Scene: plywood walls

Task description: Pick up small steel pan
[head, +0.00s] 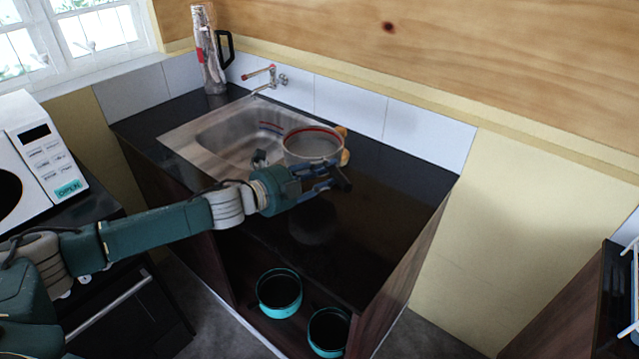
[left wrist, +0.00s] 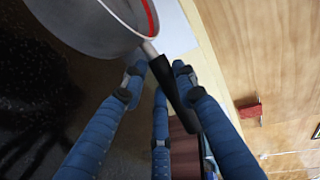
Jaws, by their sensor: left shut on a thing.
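The small steel pan (head: 313,146) has a red band inside its rim and shows in front of the sink's right end in the head view. My left gripper (head: 327,181) is at the pan's near side, shut on its handle. In the left wrist view the pan's steel wall (left wrist: 85,35) fills the upper left. Its black handle (left wrist: 170,88) runs down between my blue fingers (left wrist: 158,80). The pan looks raised over the dark counter, but the gap below it is hard to judge. My right gripper is out of view.
The counter (head: 400,185) holds a steel sink (head: 180,140), a tap (head: 262,78) and a tall flask (head: 210,50) at the back. Small orange-yellow things (head: 345,157) show behind the pan. Teal pots (head: 279,308) stand on the open shelf below. A microwave (head: 40,150) is at left.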

